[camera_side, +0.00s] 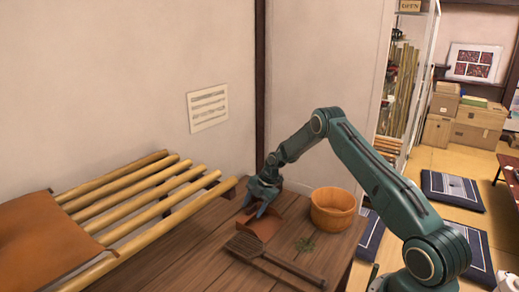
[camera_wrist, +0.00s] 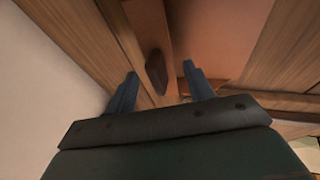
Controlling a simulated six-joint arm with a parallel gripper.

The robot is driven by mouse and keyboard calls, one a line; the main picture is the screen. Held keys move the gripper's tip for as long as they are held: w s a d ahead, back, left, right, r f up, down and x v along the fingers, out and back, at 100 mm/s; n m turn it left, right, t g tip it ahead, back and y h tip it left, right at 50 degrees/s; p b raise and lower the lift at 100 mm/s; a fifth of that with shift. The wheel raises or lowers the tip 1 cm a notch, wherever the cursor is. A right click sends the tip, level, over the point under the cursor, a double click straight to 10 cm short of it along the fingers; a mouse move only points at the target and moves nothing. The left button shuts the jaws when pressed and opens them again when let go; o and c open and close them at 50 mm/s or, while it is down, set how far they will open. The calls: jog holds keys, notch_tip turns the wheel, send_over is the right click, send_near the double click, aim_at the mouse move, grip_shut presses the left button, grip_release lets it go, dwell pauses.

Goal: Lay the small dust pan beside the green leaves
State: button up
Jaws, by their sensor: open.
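The small dust pan (camera_side: 264,229), an orange-brown plate, lies on the wooden table under my gripper. In the wrist view its orange-brown face (camera_wrist: 215,35) shows at the top. The green leaves (camera_side: 306,244) lie flat on the table to the right of the pan, apart from it. My gripper (camera_side: 255,211) points down just over the pan's far left end, with its fingers apart. In the wrist view my gripper (camera_wrist: 160,76) has a dark rounded piece between and beyond its fingertips. It may be the pan's handle; I cannot tell whether the fingers touch it.
A round wooden tub (camera_side: 332,213) stands behind the leaves. A dark brush with a long handle (camera_side: 271,260) lies in front of the pan and leaves. A bamboo slatted bench (camera_side: 140,205) stands to the left, near the wall. Bare table shows at the front left.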

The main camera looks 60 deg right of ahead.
jog(key=v, duration=0.9)
jog(key=shift+s+d+r, duration=0.15)
jog(key=shift+r, duration=0.2)
jog(key=s+a+r+m+h, duration=0.1)
jog(key=s+a+r+m, duration=0.35)
jog(key=a+r, duration=0.6)
jog(key=s+a+r+m+h, duration=0.1)
jog(key=s+a+r+m, duration=0.45)
jog(key=r, duration=0.75)
jog(key=s+a+r+m+t, duration=0.1)
jog(key=s+a+m, duration=0.3)
jog(key=s, duration=0.8)
jog(key=s+a+r+m+t+h, duration=0.1)
jog(key=s+a+m, duration=0.3)
jog(key=s, duration=0.8)
jog(key=shift+s+a+r+m, duration=0.25)
jog(key=shift+s+a+m, duration=0.05)
jog(key=shift+a, duration=0.65)
